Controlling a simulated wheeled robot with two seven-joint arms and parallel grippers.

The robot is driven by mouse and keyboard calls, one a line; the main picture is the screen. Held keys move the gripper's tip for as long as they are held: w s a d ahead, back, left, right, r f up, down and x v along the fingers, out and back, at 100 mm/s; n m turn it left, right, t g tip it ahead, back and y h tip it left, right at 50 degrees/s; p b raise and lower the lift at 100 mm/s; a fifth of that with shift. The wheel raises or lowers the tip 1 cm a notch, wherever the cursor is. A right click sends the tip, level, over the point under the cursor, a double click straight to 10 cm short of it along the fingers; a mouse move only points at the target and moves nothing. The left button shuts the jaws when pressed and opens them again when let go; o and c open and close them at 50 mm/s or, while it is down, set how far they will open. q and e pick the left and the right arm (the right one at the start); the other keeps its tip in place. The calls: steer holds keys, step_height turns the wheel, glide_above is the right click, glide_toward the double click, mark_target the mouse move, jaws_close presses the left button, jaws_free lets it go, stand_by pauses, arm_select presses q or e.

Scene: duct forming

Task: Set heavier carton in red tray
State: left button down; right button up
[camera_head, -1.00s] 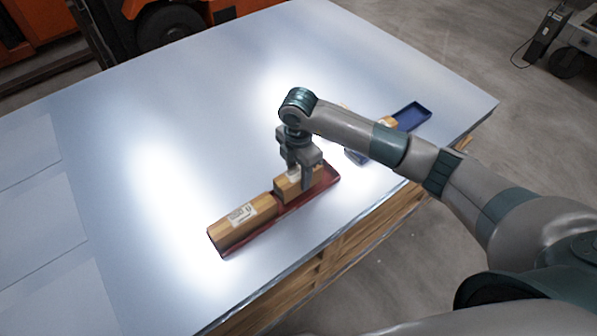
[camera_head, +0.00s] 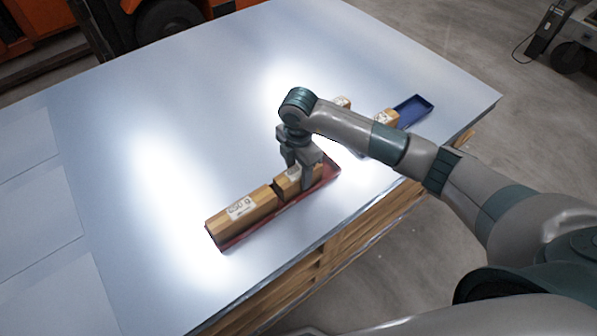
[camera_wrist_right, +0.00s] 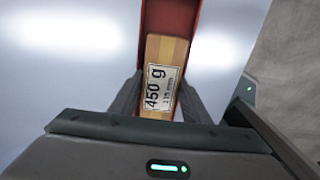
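The long, narrow red tray (camera_head: 330,176) lies near the table's front edge. A longer wooden carton (camera_head: 226,222) lies at its left end; its label ends in "50 g", with the first digit unclear. A shorter carton (camera_head: 281,187) is in line with it at the tray's right part; the right wrist view shows its label, "450 g" (camera_wrist_right: 161,88). My right gripper (camera_head: 298,172) is over this shorter carton, fingers against both sides, appearing shut on it. I cannot tell whether it rests on the tray floor. My left gripper is not in view.
A blue tray (camera_head: 416,108) lies at the table's right, partly behind my right arm. The metal table (camera_head: 150,130) is clear at left and back.

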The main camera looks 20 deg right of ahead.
steer(key=o, duration=0.3)
steer(key=shift+o, duration=0.2)
steer(key=shift+r, duration=0.8)
step_height(320, 180, up, 6)
steer(key=shift+b, duration=0.95)
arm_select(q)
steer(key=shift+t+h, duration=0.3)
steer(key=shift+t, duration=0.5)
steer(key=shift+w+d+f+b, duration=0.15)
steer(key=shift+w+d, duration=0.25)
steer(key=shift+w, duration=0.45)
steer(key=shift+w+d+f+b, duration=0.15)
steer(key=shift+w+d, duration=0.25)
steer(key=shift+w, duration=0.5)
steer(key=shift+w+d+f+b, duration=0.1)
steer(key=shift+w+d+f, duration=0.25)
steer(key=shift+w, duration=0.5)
arm_select(e)
step_height(320, 180, up, 10)
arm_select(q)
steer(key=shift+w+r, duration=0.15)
arm_select(e)
steer(key=shift+f, duration=0.1)
